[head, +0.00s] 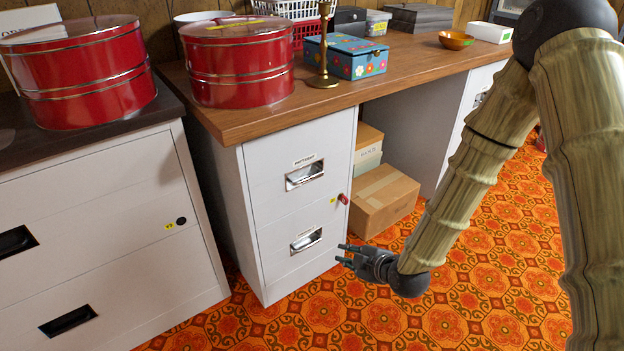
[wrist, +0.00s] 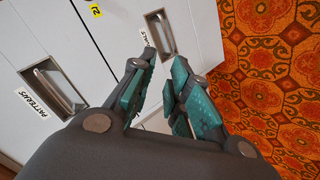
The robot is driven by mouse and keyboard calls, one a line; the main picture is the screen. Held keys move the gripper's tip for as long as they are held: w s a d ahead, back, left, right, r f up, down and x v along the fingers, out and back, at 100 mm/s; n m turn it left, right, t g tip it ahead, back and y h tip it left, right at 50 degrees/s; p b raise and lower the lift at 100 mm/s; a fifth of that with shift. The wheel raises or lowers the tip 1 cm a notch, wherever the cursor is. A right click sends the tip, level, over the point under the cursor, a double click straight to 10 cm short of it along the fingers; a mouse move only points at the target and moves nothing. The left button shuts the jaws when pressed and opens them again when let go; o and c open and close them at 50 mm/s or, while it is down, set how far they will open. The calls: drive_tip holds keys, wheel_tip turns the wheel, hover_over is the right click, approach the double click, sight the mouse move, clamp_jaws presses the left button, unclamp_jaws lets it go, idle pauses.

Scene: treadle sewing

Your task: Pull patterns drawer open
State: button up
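The patterns drawer (head: 301,160) is the upper drawer of the white two-drawer cabinet under the wooden desktop, and its front looks flush and shut. Its metal cup handle (head: 305,175) sits below the "PATTERNS" label. In the wrist view the patterns handle (wrist: 52,90) is at the left, seen turned on its side. My gripper (head: 345,254) is low in front of the cabinet, right of the lower drawer's handle. In the wrist view my gripper (wrist: 165,62) has its teal-padded fingers apart, with nothing between them. It is away from the patterns handle.
The lower drawer's handle (head: 306,240) is close to my gripper. A red-tagged item (head: 343,199) is at the cabinet's right edge. Cardboard boxes (head: 384,199) stand right of the cabinet. Another cabinet (head: 110,235) stands left. Carpet (head: 480,285) in front is clear.

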sight(313, 177)
drive_tip(key=w+a+r+n+t+y, duration=0.2)
drive_tip(key=w+r+n, duration=0.2)
drive_tip(key=r, duration=0.4)
drive_tip(key=w+a+r+n+t+y, duration=0.15)
drive_tip(key=w+r+n, duration=0.25)
drive_tip(key=r, duration=0.4)
drive_tip(key=shift+g, duration=0.25)
drive_tip(key=b+x, duration=0.4)
drive_tip(key=x, duration=0.7)
drive_tip(key=shift+w+d+f, duration=0.1)
drive_tip(key=shift+f, duration=0.05)
clamp_jaws()
